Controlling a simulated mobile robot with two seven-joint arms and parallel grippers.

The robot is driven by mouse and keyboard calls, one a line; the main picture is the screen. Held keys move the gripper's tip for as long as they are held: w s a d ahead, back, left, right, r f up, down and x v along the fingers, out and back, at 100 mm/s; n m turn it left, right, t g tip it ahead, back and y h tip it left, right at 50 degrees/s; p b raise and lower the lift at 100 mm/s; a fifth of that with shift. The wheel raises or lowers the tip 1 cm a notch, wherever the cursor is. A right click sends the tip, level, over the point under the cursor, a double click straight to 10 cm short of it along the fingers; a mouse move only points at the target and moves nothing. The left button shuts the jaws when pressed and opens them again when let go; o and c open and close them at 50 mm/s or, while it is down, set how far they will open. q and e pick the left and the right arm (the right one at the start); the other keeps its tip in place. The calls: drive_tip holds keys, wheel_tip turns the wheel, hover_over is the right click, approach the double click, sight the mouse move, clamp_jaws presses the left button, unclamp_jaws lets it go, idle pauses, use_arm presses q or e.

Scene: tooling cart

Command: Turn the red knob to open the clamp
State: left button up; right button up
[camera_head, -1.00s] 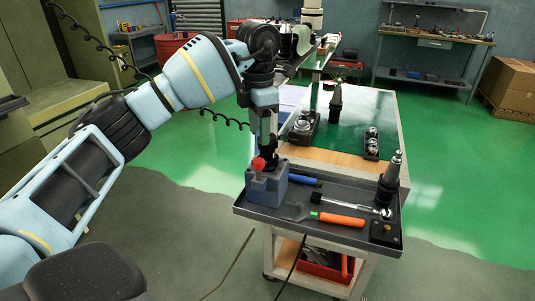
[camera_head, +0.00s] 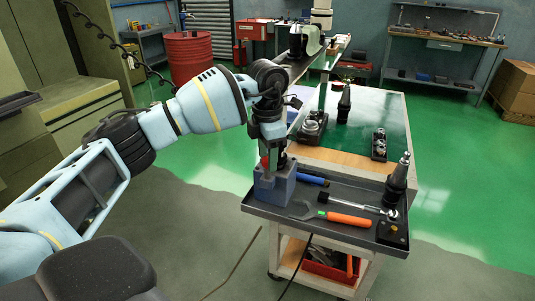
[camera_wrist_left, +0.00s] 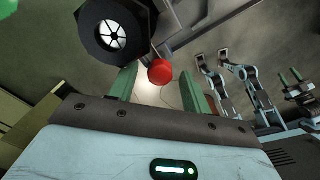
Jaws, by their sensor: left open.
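The clamp is a blue-grey block (camera_head: 270,193) at the left corner of the dark tray on the cart. The red knob (camera_head: 265,161) stands at its top left, partly covered by my gripper. My left gripper (camera_head: 268,158) points down over the block. In the left wrist view the red knob (camera_wrist_left: 160,71) sits between the tips of the two green fingers (camera_wrist_left: 160,88), which are apart. I cannot tell whether they touch it. A dark round part with a pale spoked centre (camera_wrist_left: 118,30) is beside the knob. My right gripper is not in view.
A green-topped table (camera_head: 365,115) stands behind. A red drum (camera_head: 190,57) is at the back left.

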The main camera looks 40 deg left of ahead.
use_arm(q)
drive_tip(key=c, duration=0.9)
drive_tip(key=shift+c, duration=0.5)
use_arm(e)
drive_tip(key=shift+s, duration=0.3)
